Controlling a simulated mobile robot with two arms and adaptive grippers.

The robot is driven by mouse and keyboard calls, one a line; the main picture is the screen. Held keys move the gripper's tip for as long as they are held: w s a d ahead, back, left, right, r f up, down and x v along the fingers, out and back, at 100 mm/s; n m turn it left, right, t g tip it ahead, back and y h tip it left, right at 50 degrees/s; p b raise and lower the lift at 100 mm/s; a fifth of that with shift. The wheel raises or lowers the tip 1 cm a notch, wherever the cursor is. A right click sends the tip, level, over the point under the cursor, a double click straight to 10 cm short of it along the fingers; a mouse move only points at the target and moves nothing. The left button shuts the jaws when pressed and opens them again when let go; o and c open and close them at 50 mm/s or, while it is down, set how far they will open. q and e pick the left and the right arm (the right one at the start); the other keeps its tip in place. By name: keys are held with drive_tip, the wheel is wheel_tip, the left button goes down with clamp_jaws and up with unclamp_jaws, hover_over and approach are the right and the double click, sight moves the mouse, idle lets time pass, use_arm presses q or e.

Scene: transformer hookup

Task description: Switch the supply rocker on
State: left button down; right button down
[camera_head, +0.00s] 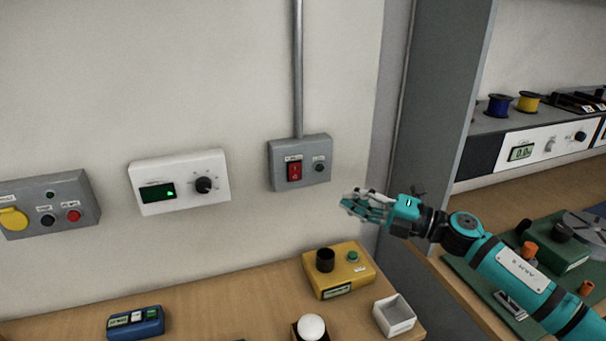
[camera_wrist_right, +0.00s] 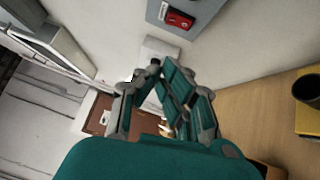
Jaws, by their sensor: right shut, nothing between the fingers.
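The supply rocker (camera_head: 294,171) is a red switch on a grey wall box (camera_head: 316,177) at the end of a vertical conduit. In the right wrist view the red rocker (camera_wrist_right: 180,19) shows near the top, beyond the fingers. My right gripper (camera_head: 348,203) is shut and empty, in front of the wall, below and to the right of the box and apart from it. Its fingers (camera_wrist_right: 160,77) also show in the right wrist view. Which way the rocker is tipped is too small to tell. My left gripper is not in view.
A white panel with a dial (camera_head: 180,182) and a grey button box (camera_head: 48,204) are on the wall at left. Below stand a yellow box (camera_head: 338,272), a white tray (camera_head: 394,316) and a blue box (camera_head: 135,322) on the wooden bench. A grey cabinet side (camera_head: 425,120) stands right.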

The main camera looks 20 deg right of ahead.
sight(295, 172)
drive_tip(key=w+d+p+x, duration=0.2)
drive_tip(key=p+x, duration=0.3)
drive_tip(key=x, duration=0.8)
drive_tip(key=shift+s+r, duration=0.1)
drive_tip(key=shift+p, duration=0.3)
